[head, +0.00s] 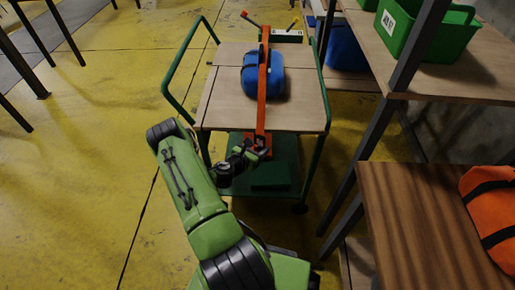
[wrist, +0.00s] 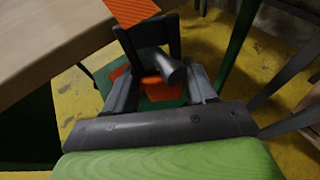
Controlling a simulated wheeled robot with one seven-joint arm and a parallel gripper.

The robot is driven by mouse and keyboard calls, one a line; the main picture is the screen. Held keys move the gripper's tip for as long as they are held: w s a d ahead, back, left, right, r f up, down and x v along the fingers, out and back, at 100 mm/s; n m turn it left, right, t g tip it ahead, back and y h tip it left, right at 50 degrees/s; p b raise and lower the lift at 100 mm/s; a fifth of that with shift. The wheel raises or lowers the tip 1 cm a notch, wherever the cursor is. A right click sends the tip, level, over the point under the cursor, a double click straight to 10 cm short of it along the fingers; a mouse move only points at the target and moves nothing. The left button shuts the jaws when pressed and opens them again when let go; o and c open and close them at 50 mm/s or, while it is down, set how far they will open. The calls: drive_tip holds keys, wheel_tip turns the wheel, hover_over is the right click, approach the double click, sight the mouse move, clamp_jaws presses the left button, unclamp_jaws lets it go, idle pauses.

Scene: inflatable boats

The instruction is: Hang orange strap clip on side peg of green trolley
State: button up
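The green trolley (head: 184,50) has a wooden deck with a blue bag (head: 263,82) on it. The orange strap (head: 262,108) runs over the bag and hangs down the trolley's near end. Its orange lower end (head: 258,142) is beside my gripper (head: 244,160). In the wrist view the fingers of my gripper (wrist: 160,82) are apart. A dark forked piece with a short cylinder shows in front of them, below the orange strap (wrist: 132,10). I cannot tell whether this is the clip or the side peg. An orange patch shows between the fingers, partly hidden.
A shelf with a green bin (head: 425,32) stands at the right. A wooden table (head: 415,225) with an orange bag (head: 492,215) is at the near right. Dark table legs stand at the upper left. The yellow floor (head: 80,150) at left is clear.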

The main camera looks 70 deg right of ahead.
drive_tip(key=o, duration=0.4)
drive_tip(key=p+v, duration=0.4)
drive_tip(key=v, duration=1.1)
drive_tip(key=shift+w+a+r, duration=0.2)
drive_tip(key=shift+a, duration=0.15)
